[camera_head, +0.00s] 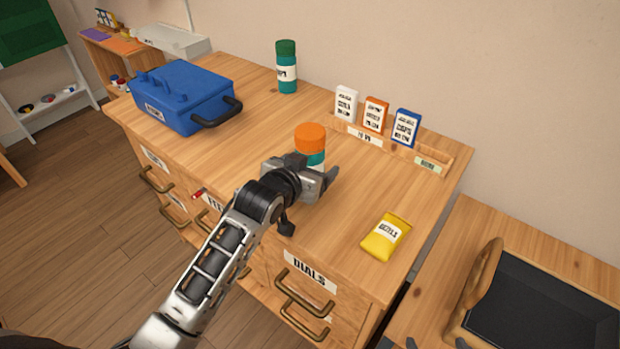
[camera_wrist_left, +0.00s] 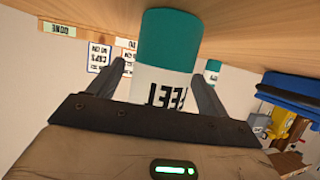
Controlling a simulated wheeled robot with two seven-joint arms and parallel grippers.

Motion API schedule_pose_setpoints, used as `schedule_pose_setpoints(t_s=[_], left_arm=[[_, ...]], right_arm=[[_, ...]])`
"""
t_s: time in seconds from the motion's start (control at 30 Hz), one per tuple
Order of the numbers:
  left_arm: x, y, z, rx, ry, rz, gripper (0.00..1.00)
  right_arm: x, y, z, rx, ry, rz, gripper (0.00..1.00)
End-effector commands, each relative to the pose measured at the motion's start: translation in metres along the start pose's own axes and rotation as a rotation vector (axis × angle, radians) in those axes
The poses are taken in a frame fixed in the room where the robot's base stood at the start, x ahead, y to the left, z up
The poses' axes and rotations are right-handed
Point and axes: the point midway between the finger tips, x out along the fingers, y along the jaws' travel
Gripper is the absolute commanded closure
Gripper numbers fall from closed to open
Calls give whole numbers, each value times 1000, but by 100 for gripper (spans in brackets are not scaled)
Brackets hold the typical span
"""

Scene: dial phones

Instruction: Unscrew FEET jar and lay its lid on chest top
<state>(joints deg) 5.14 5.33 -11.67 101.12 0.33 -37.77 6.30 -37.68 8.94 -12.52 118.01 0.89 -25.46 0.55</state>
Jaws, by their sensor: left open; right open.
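The FEET jar (camera_head: 311,160) stands upright on the chest top (camera_head: 400,190), with its orange lid (camera_head: 310,137) on. In the left wrist view its teal body and white FEET label (camera_wrist_left: 165,85) appear upside down; the lid is hidden there. My left gripper (camera_head: 328,178) is open at the jar's lower body in the head view. In the left wrist view its fingers (camera_wrist_left: 162,88) are spread on either side of the jar, with gaps. My right gripper (camera_head: 437,343) shows only two separated grey fingertips at the bottom edge, away from the jar.
A blue toolbox (camera_head: 183,97) stands left and a green-lidded teal jar (camera_head: 287,68) behind. Small boxes (camera_head: 375,114) stand in a rack at the back. A yellow packet (camera_head: 386,237) lies at the right front. Bare wood lies right of the FEET jar.

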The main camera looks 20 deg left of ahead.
Motion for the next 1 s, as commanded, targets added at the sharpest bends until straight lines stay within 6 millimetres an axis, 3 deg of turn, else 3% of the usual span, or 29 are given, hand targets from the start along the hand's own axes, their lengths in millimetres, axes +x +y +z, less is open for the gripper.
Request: schedule_pose_setpoints(t_s=[0.07, 0.1, 0.3, 0.63, 0.87, 1.0], left_arm=[[0, 0, 0, 0, 1, 0, 22], [0, 0, 0, 0, 1, 0, 28], [0, 0, 0, 0, 1, 0, 79], [-2, 0, -5, 0, 6, 0, 79], [-11, 0, -29, 0, 11, 1, 79], [-40, -4, -46, 2, 8, 0, 79]], right_arm=[[-1, 0, 2, 1, -5, 0, 28], [-1, -1, 3, 2, -6, -1, 28], [-2, -2, 6, 6, -13, -1, 28], [-2, -3, 5, 13, -12, -1, 28], [-2, -3, 4, 12, -9, -1, 28], [-4, -2, -3, 10, -3, 0, 28]])
